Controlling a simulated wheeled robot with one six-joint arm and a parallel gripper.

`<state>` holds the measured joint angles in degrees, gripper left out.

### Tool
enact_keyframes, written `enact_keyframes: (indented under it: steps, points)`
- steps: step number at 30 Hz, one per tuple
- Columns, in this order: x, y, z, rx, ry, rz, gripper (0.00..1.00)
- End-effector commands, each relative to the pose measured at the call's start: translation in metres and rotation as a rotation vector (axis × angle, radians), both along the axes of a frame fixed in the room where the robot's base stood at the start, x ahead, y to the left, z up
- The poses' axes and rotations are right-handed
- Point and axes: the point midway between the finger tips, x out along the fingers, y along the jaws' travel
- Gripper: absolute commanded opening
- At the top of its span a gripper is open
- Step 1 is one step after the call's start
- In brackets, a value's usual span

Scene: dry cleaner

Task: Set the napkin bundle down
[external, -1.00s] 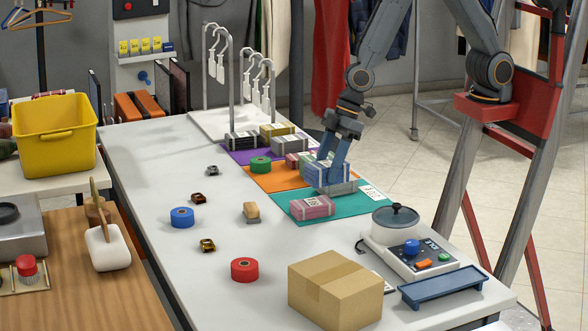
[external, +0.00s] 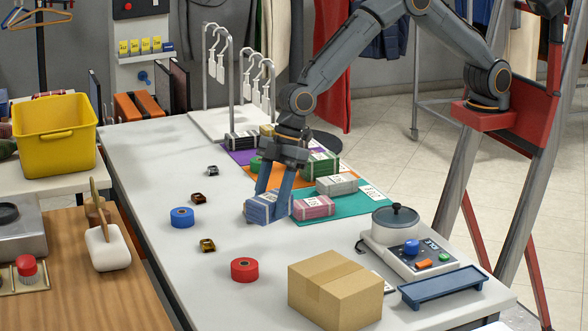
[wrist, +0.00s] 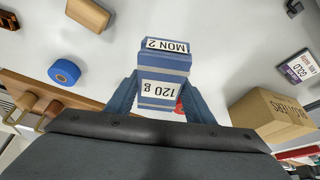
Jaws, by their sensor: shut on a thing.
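The napkin bundle in my grip is blue-grey banded with white labels (external: 262,208). In the wrist view it (wrist: 165,65) shows tags reading "MON 2" and "120 g". My gripper (external: 271,206) is shut on it, a finger on each side, pointing down just left of the teal mat (external: 350,206). The bundle is low over the white table; I cannot tell whether it touches. A pink bundle (external: 314,207) and a grey-green bundle (external: 337,185) lie on the teal mat. A green bundle (external: 321,165) lies behind, by the orange mat (external: 343,167).
A blue tape roll (external: 182,218), a red tape roll (external: 244,270) and small dark clips (external: 207,245) lie on the table. A cardboard box (external: 335,290), a scale (external: 408,250) and a blue tray (external: 443,287) stand at the front right. The table's left middle is mostly clear.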

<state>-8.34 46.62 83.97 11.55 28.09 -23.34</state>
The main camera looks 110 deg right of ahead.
Motion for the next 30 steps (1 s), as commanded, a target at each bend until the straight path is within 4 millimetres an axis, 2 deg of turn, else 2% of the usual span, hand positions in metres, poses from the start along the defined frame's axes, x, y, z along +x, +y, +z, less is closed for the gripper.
enact_keyframes:
  steps: [3,11,16,29,30]
  points:
    - [-0.001,0.0,-0.018,0.0,0.001,0.0,0.24]
    - [0.0,0.0,-0.038,0.0,0.0,-0.001,0.24]
    - [-0.001,0.0,-0.061,0.0,0.001,0.0,0.24]
    - [0.0,0.0,-0.069,0.0,-0.002,0.0,0.24]
    - [0.0,0.0,-0.069,0.0,-0.001,0.0,0.55]
